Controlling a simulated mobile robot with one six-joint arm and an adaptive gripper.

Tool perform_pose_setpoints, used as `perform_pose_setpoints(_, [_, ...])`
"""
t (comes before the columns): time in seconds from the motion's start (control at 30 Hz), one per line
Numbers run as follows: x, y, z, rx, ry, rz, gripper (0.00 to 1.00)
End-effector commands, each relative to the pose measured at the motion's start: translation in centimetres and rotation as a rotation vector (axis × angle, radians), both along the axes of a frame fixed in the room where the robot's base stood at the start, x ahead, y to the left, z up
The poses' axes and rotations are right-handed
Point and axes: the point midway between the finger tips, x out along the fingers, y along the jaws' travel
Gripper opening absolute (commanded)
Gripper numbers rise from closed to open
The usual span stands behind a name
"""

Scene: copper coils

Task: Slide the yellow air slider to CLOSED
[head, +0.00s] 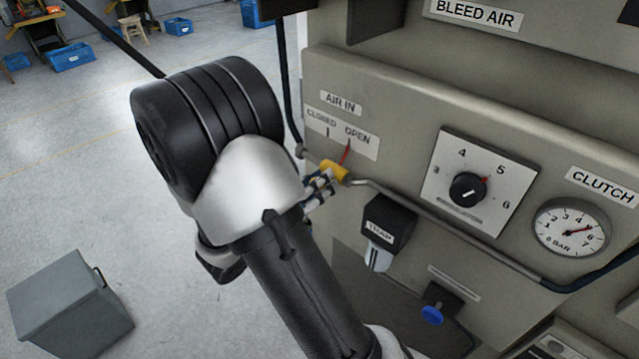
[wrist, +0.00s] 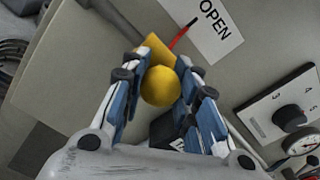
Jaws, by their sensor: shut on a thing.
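The yellow air slider (head: 334,170) sits on a grey pipe below the AIR IN label, with its red pointer (head: 345,153) rising to the OPEN mark of the CLOSED/OPEN plate (head: 342,133). In the wrist view the slider's round yellow knob (wrist: 160,86) is between the two blue-padded fingers, and the red pointer (wrist: 182,33) points at the OPEN label (wrist: 208,30). My gripper (head: 319,186) is shut on the yellow slider; it also shows in the wrist view (wrist: 163,98). My wrist hides part of the panel's left edge in the head view.
Right of the slider are a regulator dial (head: 468,188) and a CLUTCH gauge (head: 571,228). A black TRAP unit (head: 388,221) hangs just below the pipe (head: 430,215). A blue knob (head: 432,314) is lower. A grey box (head: 70,305) stands on the open floor at left.

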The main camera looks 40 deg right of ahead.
Motion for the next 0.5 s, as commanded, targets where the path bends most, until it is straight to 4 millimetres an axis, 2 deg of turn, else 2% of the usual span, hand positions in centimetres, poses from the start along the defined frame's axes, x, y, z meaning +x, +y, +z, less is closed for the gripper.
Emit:
perform_pose_setpoints(0.2, [0.5,0.0,0.1,0.000,0.000,0.000,0.00])
perform_pose_setpoints(0.5, [5.8,0.5,0.2,-0.001,-0.002,0.001,0.00])
